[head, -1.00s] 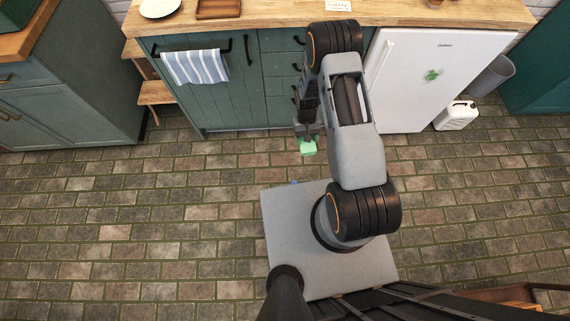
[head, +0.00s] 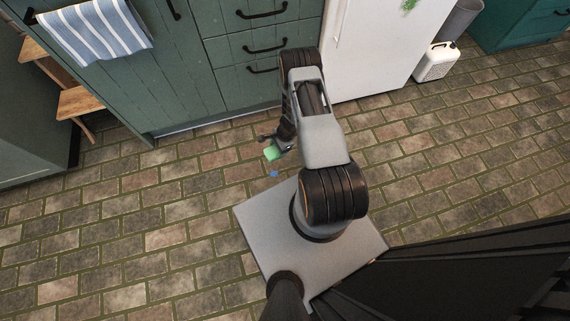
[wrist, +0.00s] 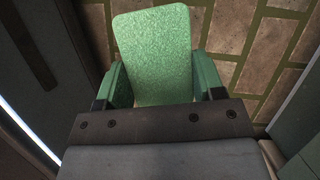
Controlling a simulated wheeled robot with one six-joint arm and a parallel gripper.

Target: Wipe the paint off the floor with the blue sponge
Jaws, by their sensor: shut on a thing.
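My gripper (head: 276,145) is shut on a sponge-like block (head: 271,153) that looks green, not blue. In the wrist view the same block (wrist: 153,50) is a pale green rounded slab, held between the two green-padded fingers. It is in front of the cabinet drawers, over the tiled floor; I cannot tell whether it touches the floor. A small blue spot (head: 274,174) shows just below it in the head view, near the front edge of my base. I cannot tell whether the spot is paint or an object.
Green cabinets with drawers (head: 255,50) stand behind my arm. A striped towel (head: 97,37) hangs at the left, beside a wooden step shelf (head: 82,103). A white fridge (head: 365,50) has a green smear (head: 409,5). A white canister (head: 437,63) stands right of it. Open tiles lie left.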

